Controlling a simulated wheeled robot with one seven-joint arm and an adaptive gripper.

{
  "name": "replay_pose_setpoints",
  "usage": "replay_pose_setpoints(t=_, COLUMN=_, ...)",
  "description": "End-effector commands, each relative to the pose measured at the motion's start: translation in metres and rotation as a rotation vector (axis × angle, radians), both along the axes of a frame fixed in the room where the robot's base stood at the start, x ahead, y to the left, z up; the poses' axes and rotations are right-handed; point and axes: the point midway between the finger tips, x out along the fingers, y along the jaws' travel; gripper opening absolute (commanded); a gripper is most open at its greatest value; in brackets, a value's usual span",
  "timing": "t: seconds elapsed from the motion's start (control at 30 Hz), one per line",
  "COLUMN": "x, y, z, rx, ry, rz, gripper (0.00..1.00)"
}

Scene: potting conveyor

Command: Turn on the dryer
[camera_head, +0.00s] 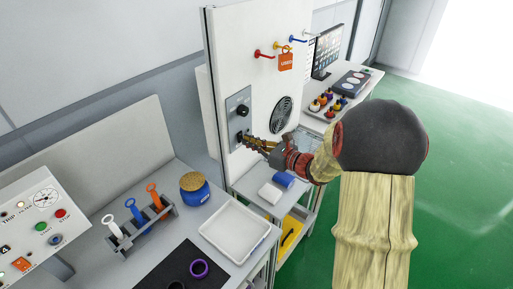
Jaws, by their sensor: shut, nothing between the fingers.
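A tall white panel (226,60) stands in the middle, with a round dark vent grille (281,115) on it. A grey control plate (234,125) is fixed to its left part and bears a black knob (243,110). No label naming the dryer can be read. My gripper (246,138) reaches in from the right, shut, with its fingertips at the lower part of the control plate. A small dark control there is partly hidden by the fingertips. I cannot tell whether they touch it.
Hooks and an orange tag (286,61) are on the panel's upper part. The left bench holds a blue jar (195,190), a tool rack (143,233) and a white tray (235,231). Green floor is clear at right.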

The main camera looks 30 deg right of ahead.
Motion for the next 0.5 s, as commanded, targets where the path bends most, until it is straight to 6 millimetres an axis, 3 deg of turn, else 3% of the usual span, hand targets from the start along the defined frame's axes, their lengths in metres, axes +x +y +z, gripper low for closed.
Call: replay_pose_setpoints(t=0.5, x=0.0041, y=0.0015, z=-0.0041, rx=0.011, ry=-0.026, rz=0.0, gripper=0.0)
